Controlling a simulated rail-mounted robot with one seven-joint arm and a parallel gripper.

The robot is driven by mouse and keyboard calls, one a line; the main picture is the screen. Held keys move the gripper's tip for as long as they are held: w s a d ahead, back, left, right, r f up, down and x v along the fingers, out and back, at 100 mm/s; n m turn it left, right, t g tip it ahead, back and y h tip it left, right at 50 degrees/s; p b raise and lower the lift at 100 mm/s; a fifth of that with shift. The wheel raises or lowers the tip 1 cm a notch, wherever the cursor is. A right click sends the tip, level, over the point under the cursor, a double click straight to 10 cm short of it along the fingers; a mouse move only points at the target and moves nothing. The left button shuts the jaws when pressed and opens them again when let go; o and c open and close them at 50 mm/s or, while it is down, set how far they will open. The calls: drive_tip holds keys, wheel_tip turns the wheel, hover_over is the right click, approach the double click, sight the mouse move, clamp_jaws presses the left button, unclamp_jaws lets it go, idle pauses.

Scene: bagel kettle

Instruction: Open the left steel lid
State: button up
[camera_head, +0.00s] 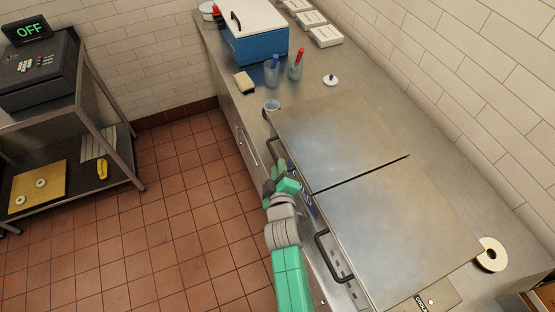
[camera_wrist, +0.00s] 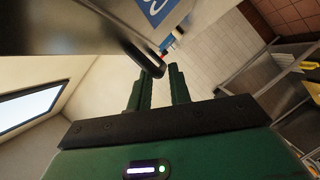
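The left steel lid (camera_head: 335,135) lies flat and closed on the counter, beside the right steel lid (camera_head: 400,235). The left lid's dark handle (camera_head: 277,152) sticks out from its front edge. My gripper (camera_head: 283,175) is at that front edge, close to the handle. In the wrist view a dark handle bar (camera_wrist: 143,58) ends near the fingertips of my gripper (camera_wrist: 161,75). The two green fingers stand apart with nothing gripped between them. Whether a finger touches the handle I cannot tell. My gripper partly hides the handle's near end in the head view.
The right lid's handle (camera_head: 323,256) juts out nearer to me. A blue box with a white lid (camera_head: 258,42), two cups with pens (camera_head: 295,68) and a sponge (camera_head: 244,82) stand beyond the lids. A tape roll (camera_head: 491,254) lies at right. The floor in front is clear.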

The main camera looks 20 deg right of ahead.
drive_tip(key=b+x, duration=0.1)
drive_tip(key=x, duration=0.3)
drive_tip(key=shift+w+d, duration=0.1)
drive_tip(key=shift+w, duration=0.2)
clamp_jaws()
